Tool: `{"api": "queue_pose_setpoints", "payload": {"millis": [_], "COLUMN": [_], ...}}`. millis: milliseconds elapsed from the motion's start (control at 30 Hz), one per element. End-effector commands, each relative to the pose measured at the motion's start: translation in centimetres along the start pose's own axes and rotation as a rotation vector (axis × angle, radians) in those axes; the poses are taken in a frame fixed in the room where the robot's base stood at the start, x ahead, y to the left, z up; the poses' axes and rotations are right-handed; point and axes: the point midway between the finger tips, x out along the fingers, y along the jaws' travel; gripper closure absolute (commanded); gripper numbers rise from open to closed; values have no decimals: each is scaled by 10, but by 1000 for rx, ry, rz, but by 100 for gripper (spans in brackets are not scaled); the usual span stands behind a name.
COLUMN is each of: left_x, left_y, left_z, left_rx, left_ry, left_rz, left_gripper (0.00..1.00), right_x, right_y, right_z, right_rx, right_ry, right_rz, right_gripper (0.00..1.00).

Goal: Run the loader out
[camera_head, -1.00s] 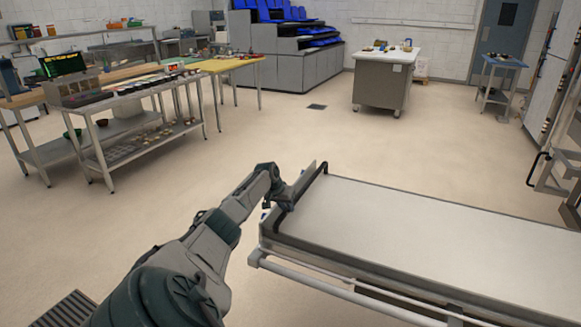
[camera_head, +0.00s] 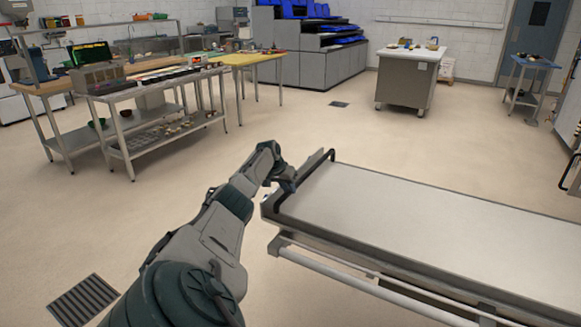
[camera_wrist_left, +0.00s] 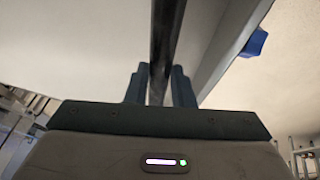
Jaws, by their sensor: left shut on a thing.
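The loader (camera_head: 420,220) is a long, flat, pale bed with a metal frame, stretching from the middle to the right edge of the head view. A dark handle bar (camera_head: 308,176) runs across its near left end. My left gripper (camera_head: 288,184) is at that bar. In the left wrist view the two fingers of my left gripper (camera_wrist_left: 160,88) sit on either side of the dark bar (camera_wrist_left: 166,40), shut on it. The loader's pale surface shows beside the bar there. The far right end of the loader is out of frame. My right gripper is not in view.
A steel trolley (camera_head: 150,142) with trays and a yellow-topped table (camera_head: 243,58) stand at the back left. A white-topped cabinet (camera_head: 408,75) and a small blue table (camera_head: 530,65) stand at the back. A floor grate (camera_head: 83,298) lies at lower left. The floor between is clear.

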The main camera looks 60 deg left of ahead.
Motion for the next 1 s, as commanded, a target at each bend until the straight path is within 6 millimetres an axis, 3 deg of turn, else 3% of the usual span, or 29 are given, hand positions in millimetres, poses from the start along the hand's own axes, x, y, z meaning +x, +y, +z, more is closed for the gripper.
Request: {"api": "queue_pose_setpoints", "payload": {"millis": [367, 400, 500, 833, 1000], "left_x": [-5, -5, -4, -4, -17], "left_y": [-7, -7, -6, -3, -5], "left_z": [-1, -1, -1, -1, -1], "left_rx": [0, 0, 0, 1, 2], "left_ry": [4, 4, 4, 1, 2], "left_rz": [-12, -13, -11, -6, -8], "left_gripper": [100, 76, 57, 57, 57], "right_x": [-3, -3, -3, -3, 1], "right_y": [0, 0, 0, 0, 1], "right_z": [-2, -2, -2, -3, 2], "right_rx": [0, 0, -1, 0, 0], "right_ry": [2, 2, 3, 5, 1], "right_rz": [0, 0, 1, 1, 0], "right_gripper": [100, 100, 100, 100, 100]}}
